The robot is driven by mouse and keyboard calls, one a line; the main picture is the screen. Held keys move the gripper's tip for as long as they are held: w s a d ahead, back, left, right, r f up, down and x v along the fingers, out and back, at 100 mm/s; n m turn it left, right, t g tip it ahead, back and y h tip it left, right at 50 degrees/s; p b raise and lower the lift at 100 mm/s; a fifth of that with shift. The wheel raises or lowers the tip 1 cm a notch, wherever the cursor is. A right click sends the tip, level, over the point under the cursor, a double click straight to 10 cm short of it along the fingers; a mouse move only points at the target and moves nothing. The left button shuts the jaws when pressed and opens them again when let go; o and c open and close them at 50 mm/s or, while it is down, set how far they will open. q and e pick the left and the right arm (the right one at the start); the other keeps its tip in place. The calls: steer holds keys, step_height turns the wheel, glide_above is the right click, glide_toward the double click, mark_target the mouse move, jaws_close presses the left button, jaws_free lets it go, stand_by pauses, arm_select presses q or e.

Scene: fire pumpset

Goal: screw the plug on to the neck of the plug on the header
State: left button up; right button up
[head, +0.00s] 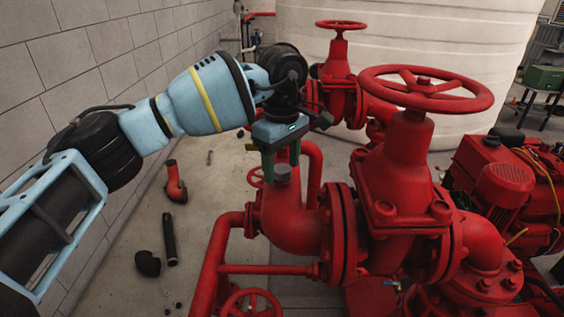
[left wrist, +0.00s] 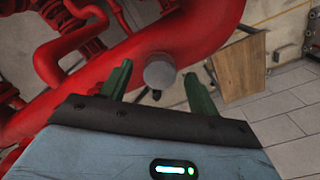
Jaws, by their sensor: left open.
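A grey round plug (head: 282,174) sits upright on top of the red header elbow (head: 292,220). The neck under it is mostly hidden, and I cannot tell how far the plug is threaded. In the left wrist view the plug (left wrist: 160,71) shows as a grey disc against the red pipe (left wrist: 205,25). My left gripper (head: 281,170) points down from above, its green fingers open on either side of the plug. In the left wrist view the plug lies between the fingertips (left wrist: 158,70), with visible gaps on both sides. My right gripper is not in view.
Red valves with handwheels (head: 427,88) stand close to the right of the header. A red engine (head: 500,180) is at the far right. A grey block wall (head: 80,60) runs along the left. Loose pipe pieces (head: 170,238) lie on the floor.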

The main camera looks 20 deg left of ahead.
arm_select(q)
step_height(320, 180, up, 6)
steer(key=shift+r+b, duration=0.25)
steer(key=shift+b, duration=0.2)
steer(key=shift+r, duration=0.7)
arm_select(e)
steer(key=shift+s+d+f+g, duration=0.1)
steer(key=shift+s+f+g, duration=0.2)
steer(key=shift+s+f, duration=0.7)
